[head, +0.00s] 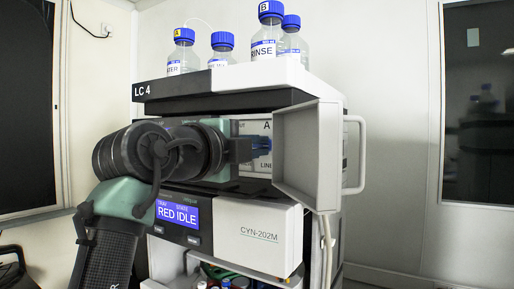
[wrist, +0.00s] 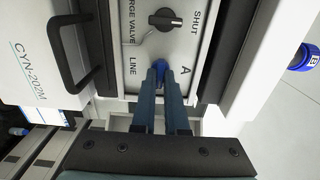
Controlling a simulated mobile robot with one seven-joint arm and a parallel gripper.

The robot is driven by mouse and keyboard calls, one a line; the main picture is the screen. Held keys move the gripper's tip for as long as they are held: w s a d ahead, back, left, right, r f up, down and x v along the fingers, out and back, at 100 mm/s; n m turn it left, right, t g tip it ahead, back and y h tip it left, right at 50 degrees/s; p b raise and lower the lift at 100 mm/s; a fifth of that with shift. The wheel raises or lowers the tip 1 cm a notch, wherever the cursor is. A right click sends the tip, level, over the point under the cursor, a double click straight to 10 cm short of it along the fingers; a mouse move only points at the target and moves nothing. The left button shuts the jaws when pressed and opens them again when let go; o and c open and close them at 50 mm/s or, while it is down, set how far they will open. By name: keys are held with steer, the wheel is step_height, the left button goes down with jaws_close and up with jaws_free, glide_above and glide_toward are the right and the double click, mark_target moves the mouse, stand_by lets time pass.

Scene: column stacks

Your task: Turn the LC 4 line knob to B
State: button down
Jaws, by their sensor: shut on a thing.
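The LC 4 stack (head: 146,91) carries its name on the dark top tray's front. Its blue line knob (wrist: 159,65) sits on a white panel between the printed words LINE and A. My gripper (wrist: 161,76) is shut on this knob, with its fingers on both sides. In the head view my gripper (head: 250,147) reaches into the open bay from the left, and a little of the blue shows at its tip. The fingers hide much of the knob, so I cannot tell where its pointer stands. The B mark is not visible on the panel.
The bay's door (head: 308,150) stands open to the right, close to my gripper. A black purge valve knob (wrist: 166,20) is on the same panel, near the word SHUT. Bottles with blue caps (head: 268,35) stand on top. Below is a module (head: 258,232) marked CYN-202M.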

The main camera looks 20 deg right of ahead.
stand_by(0.4)
steer(key=c, duration=0.9)
jaws_free()
steer(key=shift+c, duration=0.2)
steer(key=shift+s+a+f, duration=0.1)
steer(key=shift+s+a, duration=0.15)
steer(key=shift+a, duration=0.1)
steer(key=b+v, duration=0.4)
steer(key=v, duration=0.8)
steer(key=shift+b, duration=0.35)
steer(key=shift+s, duration=0.1)
